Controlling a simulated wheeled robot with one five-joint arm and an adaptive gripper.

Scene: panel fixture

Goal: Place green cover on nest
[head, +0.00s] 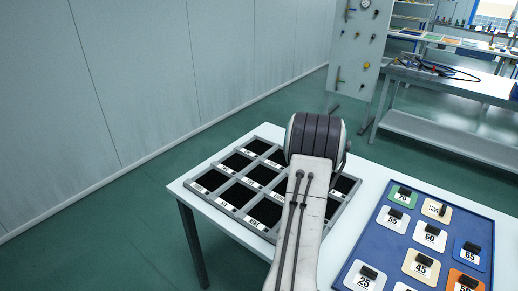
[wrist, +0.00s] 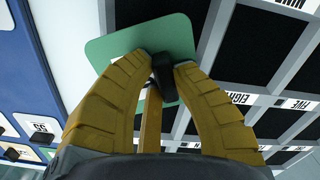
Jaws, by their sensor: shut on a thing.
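My gripper (wrist: 163,66) shows in the wrist view, its yellow fingers shut on the black knob of a green cover (wrist: 110,46). The cover is a flat rounded plate; no number is readable on it. It appears over the edge of the grey nest frame (wrist: 216,38), partly across the white table. In the head view the frame (head: 224,221) has several black-floored nests with white word labels. In the wrist view, upside-down labels seem to read EIGHT and FIVE. In the head view my arm hides the gripper, the held cover and part of the frame.
A blue tray (head: 364,242) at the right of the white table (head: 374,178) holds several numbered, knobbed covers, including a green one (head: 403,195) marked 70. A bare table strip separates tray and frame.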

